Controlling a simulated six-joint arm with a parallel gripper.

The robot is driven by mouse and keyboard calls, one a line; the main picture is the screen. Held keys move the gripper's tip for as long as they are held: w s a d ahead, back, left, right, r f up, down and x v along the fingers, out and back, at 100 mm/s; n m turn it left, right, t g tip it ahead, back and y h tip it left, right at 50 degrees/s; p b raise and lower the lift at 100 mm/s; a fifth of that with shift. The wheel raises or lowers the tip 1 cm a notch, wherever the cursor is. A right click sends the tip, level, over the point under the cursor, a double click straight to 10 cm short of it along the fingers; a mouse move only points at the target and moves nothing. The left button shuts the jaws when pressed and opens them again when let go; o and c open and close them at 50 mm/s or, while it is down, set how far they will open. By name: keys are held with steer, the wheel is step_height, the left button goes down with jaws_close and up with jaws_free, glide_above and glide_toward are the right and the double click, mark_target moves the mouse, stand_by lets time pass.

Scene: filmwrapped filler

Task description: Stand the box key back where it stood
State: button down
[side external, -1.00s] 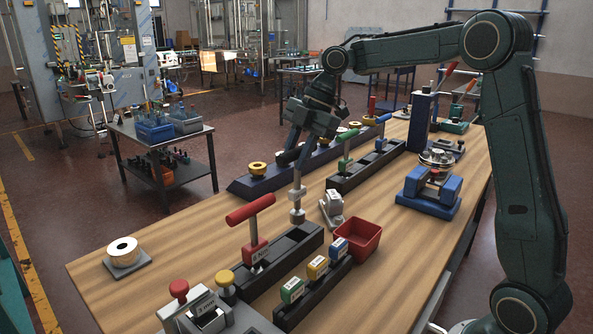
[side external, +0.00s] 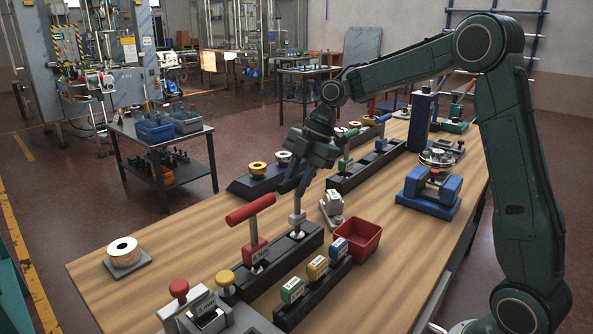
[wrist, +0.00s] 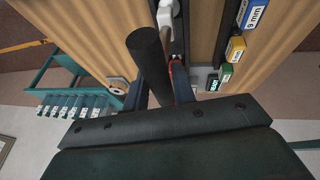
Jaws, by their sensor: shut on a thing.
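The box key (side external: 297,220) is upright, with a grey metal shank. Its dark handle (wrist: 147,52) shows between the fingers in the wrist view. My gripper (side external: 301,189) is shut on the upper part of the key. The key's lower end is at the black rack (side external: 272,266), at its far end; whether it is seated in a socket or just touching cannot be told. A red T-handled key (side external: 254,235) stands upright in the same rack, nearer the camera.
A red bin (side external: 360,238) and a rack of green, yellow and blue labelled blocks (side external: 317,268) lie to the right. A small grey-white block (side external: 333,206) stands close by on the right. A tape roll (side external: 122,250) lies at the left; the wood between is clear.

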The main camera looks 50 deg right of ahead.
steer(key=shift+f, duration=0.85)
steer(key=c, duration=1.1)
jaws_free()
steer(key=shift+c, duration=0.2)
steer(key=v, duration=1.2)
